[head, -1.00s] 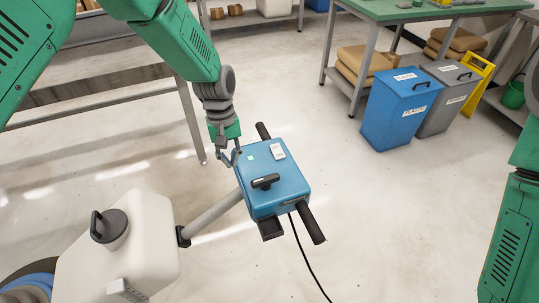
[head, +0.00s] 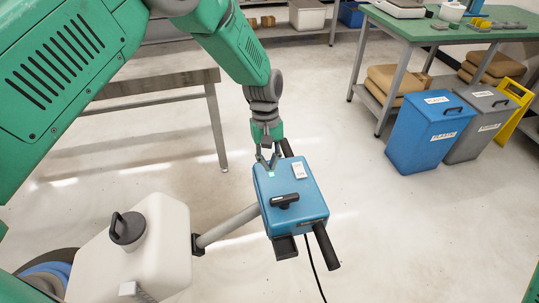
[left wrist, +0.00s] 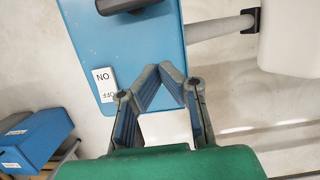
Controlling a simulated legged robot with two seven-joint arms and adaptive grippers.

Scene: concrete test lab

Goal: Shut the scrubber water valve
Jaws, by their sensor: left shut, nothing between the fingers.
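The scrubber's blue control box (head: 308,205) carries a black valve lever (head: 285,201) on its top, lying roughly crosswise. A white ON/OFF label (head: 299,170) sits near the box's far edge. The left wrist view shows the blue box top (left wrist: 150,45), part of the lever (left wrist: 125,4) at the upper edge, and the label (left wrist: 105,86). My left gripper (head: 268,163) points down at the far left edge of the box, apart from the lever. Its fingers (left wrist: 177,80) are shut and empty. Contact with the box cannot be told. My right gripper is out of view.
The scrubber's white tank (head: 135,255) with a black cap stands at lower left, joined to the box by a grey tube (head: 228,224). Black handles (head: 325,247) stick out of the box. A metal table (head: 150,82) stands behind my left arm. Bins (head: 430,130) stand at right.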

